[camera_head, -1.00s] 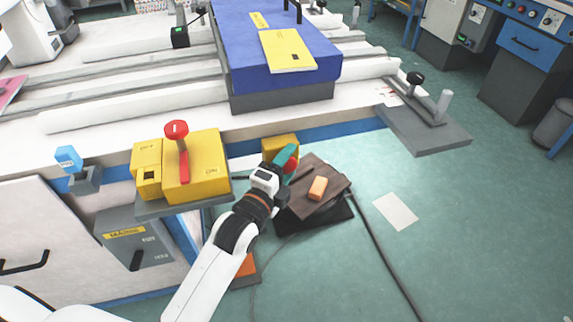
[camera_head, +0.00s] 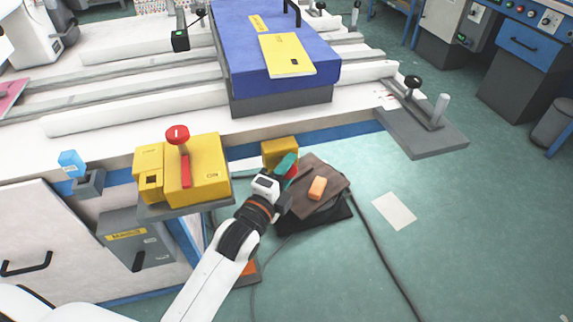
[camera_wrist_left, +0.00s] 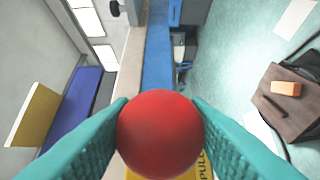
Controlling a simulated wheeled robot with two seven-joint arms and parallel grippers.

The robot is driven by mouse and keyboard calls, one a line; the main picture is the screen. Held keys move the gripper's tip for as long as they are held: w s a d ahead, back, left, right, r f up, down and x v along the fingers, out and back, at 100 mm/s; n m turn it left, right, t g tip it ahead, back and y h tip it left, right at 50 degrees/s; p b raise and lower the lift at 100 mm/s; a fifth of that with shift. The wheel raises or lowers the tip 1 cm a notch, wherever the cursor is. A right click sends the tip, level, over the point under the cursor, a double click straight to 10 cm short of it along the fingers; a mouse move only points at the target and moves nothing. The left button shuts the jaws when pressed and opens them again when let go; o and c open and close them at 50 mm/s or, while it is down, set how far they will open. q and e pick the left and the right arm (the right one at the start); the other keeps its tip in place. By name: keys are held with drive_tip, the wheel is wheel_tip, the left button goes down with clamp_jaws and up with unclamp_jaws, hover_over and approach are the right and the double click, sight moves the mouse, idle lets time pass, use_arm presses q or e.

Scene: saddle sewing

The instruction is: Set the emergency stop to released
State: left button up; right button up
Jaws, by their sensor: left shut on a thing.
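The emergency stop is a yellow box (camera_head: 279,151) on the front side of the machine, with a round red button (camera_head: 292,172) partly hidden by my gripper. In the left wrist view the red button (camera_wrist_left: 160,134) fills the lower middle, between two teal fingertips that touch its sides. Yellow with dark lettering (camera_wrist_left: 203,163) shows just behind it. My left gripper (camera_head: 286,165) is shut on the red button. Whether the button is pressed in or out cannot be told. My right gripper is not in view.
A yellow box with a red lever (camera_head: 185,168) stands left of my left arm. A brown board with an orange block (camera_head: 317,188) lies to the right of the gripper.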

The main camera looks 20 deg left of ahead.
use_arm(q)
drive_tip(key=shift+s+d+f, duration=0.1)
drive_tip(key=shift+f, duration=0.05)
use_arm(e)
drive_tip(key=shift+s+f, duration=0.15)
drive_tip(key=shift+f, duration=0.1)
use_arm(q)
drive_tip(key=o, duration=1.3)
drive_tip(key=shift+s, duration=0.1)
drive_tip(key=shift+o, duration=0.2)
drive_tip(key=s+a, duration=0.2)
drive_tip(key=s, duration=0.9)
drive_tip(key=shift+s, duration=0.4)
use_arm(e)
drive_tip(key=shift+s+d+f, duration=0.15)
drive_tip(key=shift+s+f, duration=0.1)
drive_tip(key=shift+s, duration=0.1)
use_arm(q)
drive_tip(key=shift+a, duration=0.1)
